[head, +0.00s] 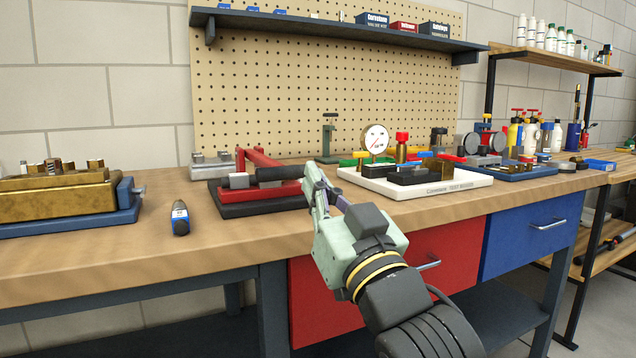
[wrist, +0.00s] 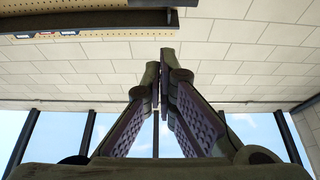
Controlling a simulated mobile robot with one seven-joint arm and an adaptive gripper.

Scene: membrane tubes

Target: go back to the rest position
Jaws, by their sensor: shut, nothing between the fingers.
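My gripper (head: 312,172) shows in the head view near the middle of the workbench (head: 110,262), held out over its front part. Its fingers point up and away, and its tips overlap the right part of the red and black fixture (head: 262,207) in the picture. I cannot tell how far apart they are. In the wrist view the two fingers of my gripper (wrist: 162,75) come together at the top, with nothing between them. Behind them are the wall, the ceiling side and bright windows.
A brass block on a blue base (head: 60,205) stands at the left. A white test board (head: 440,187) with a gauge (head: 375,140) lies at the right. A shelf (head: 330,27) hangs above. The bench's front left is clear.

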